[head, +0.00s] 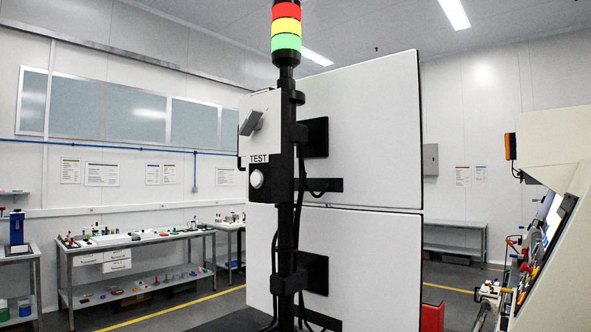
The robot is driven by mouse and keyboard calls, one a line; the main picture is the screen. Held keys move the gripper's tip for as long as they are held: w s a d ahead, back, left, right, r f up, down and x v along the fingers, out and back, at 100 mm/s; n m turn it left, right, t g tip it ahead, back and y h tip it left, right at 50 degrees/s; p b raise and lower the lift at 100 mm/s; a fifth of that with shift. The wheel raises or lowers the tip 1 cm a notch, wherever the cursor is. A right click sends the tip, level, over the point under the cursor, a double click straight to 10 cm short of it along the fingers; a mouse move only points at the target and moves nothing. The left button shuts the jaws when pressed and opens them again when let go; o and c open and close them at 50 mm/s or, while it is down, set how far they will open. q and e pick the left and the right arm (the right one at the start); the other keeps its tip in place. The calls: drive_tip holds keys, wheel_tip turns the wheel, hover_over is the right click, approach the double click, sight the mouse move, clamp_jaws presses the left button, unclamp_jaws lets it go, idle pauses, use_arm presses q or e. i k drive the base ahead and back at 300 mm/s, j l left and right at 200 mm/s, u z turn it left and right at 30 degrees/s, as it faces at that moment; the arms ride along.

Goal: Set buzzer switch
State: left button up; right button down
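A small white switch box (273,107) is fixed to the left side of a black pole (287,240) in the middle of the head view. A grey tilted switch handle (250,123) sticks out of its face. A label reading TEST (258,159) is below it. Under the label is a round white button (256,180) in a black housing. No label naming a buzzer is readable. A stack light (286,27), red over yellow over green, tops the pole. Neither of my grippers is in view.
Two large white panels (362,130) are mounted one above the other behind the pole, to its right. Black cables (299,220) hang along it. A bench (140,237) with small items stands at the back left. A sloped machine (560,200) stands at the right.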

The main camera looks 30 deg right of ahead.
sight(253, 122)
drive_tip(key=z, duration=0.9)
